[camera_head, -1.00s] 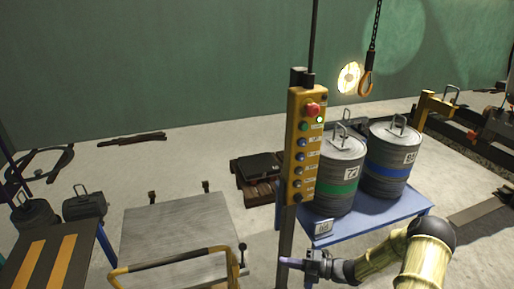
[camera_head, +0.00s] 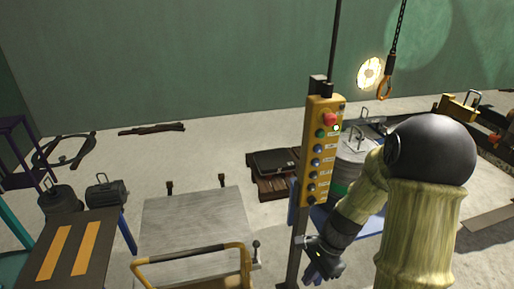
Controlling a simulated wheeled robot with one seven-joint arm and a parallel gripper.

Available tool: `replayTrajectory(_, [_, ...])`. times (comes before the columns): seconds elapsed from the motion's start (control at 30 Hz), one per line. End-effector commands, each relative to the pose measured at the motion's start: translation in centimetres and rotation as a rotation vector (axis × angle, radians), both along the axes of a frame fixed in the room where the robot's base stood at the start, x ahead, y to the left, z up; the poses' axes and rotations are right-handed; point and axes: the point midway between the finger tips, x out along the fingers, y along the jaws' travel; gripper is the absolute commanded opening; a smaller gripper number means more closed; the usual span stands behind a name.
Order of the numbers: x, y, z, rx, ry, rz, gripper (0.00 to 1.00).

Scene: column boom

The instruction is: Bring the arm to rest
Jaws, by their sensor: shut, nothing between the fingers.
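My arm comes in from the lower right, its black elbow joint and yellow-green covered links standing large in front of the blue table. My gripper (camera_head: 314,272) is at the lower middle, low and just right of the grey post, under the yellow button box. It is shut with nothing held. The yellow button box (camera_head: 318,150) hangs upright with a red button at its top and several smaller buttons below.
A grey drum with a green band (camera_head: 352,168) is partly hidden by my arm. A hook (camera_head: 384,88) hangs on a chain at upper right. A grey cart (camera_head: 192,228) with a yellow handle stands left of the post. A striped table (camera_head: 62,258) is at lower left.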

Motion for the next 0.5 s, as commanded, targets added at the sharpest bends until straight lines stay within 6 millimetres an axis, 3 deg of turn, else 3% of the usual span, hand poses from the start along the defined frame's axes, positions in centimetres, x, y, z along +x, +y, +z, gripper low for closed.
replayTrajectory(0.03, [-0.4,-0.2,1.8,-0.037,-0.063,0.105,0.00])
replayTrajectory(0.3, [-2.4,-1.3,8.3,-0.222,-0.369,0.713,0.00])
replayTrajectory(0.5, [-3.5,-1.5,11.8,-0.327,-0.520,1.064,0.00])
